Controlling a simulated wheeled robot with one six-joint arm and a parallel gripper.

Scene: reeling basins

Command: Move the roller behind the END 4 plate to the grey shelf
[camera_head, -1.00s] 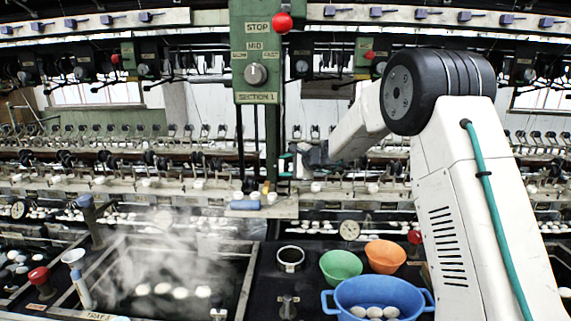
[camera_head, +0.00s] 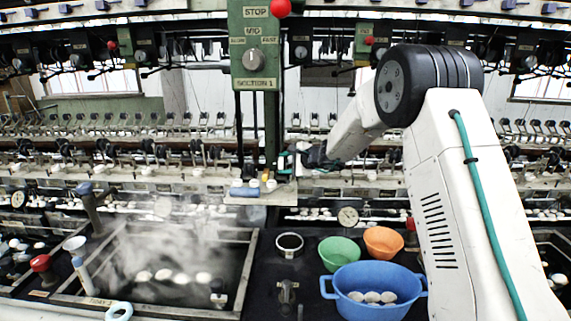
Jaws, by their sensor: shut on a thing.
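My gripper (camera_head: 287,160) is small and far off at the end of my arm. It is just above the right end of the small grey shelf (camera_head: 285,191) under the SECTION 1 post. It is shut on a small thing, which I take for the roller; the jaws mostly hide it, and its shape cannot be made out. A blue cylinder (camera_head: 243,191) lies on the shelf's left part, with small yellow and white pieces beside it. I cannot read any END 4 plate.
The green post (camera_head: 256,100) stands just left of my gripper. Below are a steaming basin (camera_head: 240,285), a green bowl (camera_head: 340,250), an orange bowl (camera_head: 384,242) and a blue tub (camera_head: 372,282) with white cocoons. Machine rows run behind the shelf.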

